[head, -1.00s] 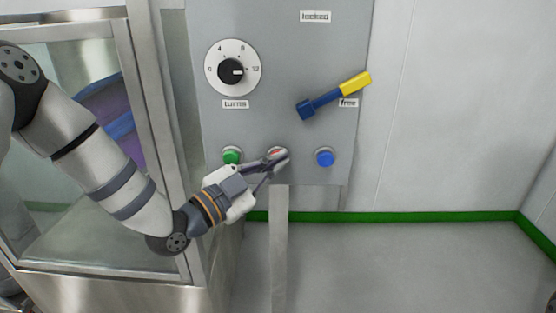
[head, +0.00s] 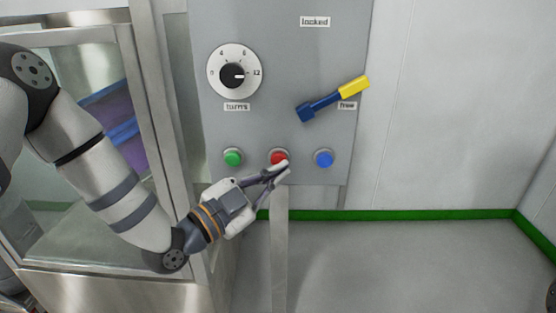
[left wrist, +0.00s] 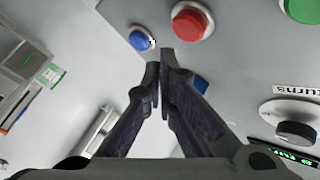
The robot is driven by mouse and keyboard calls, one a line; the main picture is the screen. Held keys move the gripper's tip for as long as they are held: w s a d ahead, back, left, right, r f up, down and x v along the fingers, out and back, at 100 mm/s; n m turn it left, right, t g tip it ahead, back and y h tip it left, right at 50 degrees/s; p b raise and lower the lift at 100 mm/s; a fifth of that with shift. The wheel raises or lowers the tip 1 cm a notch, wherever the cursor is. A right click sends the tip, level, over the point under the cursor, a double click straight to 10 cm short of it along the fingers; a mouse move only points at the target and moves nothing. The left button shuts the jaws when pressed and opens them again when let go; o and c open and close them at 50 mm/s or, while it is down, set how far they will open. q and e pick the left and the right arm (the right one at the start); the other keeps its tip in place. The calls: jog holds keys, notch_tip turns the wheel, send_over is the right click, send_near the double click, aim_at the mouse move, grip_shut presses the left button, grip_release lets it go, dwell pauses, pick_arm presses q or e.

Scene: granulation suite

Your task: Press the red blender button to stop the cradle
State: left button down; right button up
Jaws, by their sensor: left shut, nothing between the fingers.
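The red button (head: 279,156) sits in the middle of the bottom row on the grey panel (head: 290,60), between the green button (head: 233,157) and the blue button (head: 324,158). In the left wrist view the red button (left wrist: 192,22) is just beyond my fingertips, with the blue button (left wrist: 141,39) to its left. My left gripper (head: 284,169) is shut and empty, its tips just below the red button in the head view. I cannot tell whether they touch it. My right gripper is not in view.
A turns dial (head: 232,75) is at the panel's upper left. A blue lever with a yellow grip (head: 354,87) tilts up to the right, near the "free" label. A glazed metal enclosure (head: 130,285) stands on the left. The floor (head: 400,265) at right is clear.

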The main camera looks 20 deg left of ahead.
pick_arm(q)
jog(key=s, duration=0.1)
jog(key=s+d+p, duration=0.1)
jog(key=s, duration=0.1)
jog(key=shift+s+r, duration=0.1)
jog(key=shift+s, duration=0.2)
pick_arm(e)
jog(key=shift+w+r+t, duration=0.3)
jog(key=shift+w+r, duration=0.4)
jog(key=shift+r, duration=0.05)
